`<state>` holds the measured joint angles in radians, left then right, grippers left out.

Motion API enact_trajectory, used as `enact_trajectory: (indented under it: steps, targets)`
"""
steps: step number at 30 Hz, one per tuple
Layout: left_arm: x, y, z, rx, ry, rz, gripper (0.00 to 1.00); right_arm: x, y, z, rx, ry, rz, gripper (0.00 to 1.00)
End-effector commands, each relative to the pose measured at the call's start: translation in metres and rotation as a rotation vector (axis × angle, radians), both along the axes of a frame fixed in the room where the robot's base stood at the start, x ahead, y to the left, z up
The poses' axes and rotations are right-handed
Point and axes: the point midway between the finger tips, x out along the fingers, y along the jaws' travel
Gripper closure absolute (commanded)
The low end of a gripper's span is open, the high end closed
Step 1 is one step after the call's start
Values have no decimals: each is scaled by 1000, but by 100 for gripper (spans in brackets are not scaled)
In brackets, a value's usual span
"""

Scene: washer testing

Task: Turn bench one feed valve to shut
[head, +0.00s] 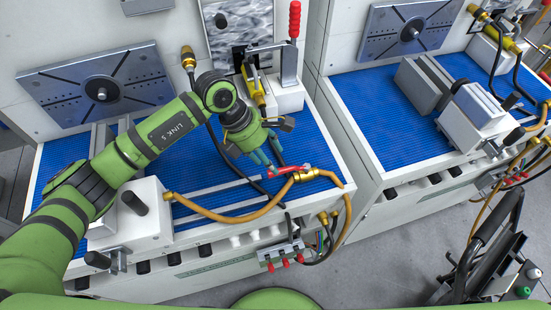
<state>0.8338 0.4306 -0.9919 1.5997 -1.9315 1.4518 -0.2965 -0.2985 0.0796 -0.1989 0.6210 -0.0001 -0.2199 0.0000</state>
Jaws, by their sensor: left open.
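The feed valve on the nearer, left bench has a red lever (287,170) and a brass body (306,175). It lies near the front right of the blue mat, with orange hose joined to it. The red lever points left, roughly along the line of the brass body. My left gripper (264,156) is open and empty, just above and left of the lever. Its fingers point down towards the lever; I cannot tell whether they touch it. The lever's left tip is close to the fingers and partly hard to make out. My right gripper is not in view.
A clamp with a red upright handle (294,20) stands behind my gripper. An orange hose (225,216) loops along the bench front to a white block (137,220). A second bench (375,110) stands to the right. Black equipment (485,260) stands at the lower right.

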Motion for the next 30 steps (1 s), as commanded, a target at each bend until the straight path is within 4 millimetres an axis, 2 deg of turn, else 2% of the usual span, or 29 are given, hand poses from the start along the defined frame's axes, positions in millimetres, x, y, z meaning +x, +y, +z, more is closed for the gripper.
enact_trajectory:
  steps: [3, 9, 18, 19, 20, 21, 23, 30]
  targets:
    - [-2, -9, -14, -3, 4, 1, 42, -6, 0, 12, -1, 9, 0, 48]
    - [-2, -18, -34, -3, 1, 1, 42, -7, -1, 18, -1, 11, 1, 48]
    - [-2, -19, -39, -5, -1, 1, 42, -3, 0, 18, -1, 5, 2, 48]
    - [-2, -19, -39, -5, -1, 1, 46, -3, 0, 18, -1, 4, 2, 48]
    - [-2, -19, -39, -5, -1, 1, 58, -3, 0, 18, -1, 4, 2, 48]
    - [-2, -19, -38, -5, -1, 1, 74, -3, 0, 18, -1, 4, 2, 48]
    - [-2, -19, -38, -5, -1, 1, 98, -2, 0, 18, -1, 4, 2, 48]
    - [-2, -19, -39, -5, -1, 1, 100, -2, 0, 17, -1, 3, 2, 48]
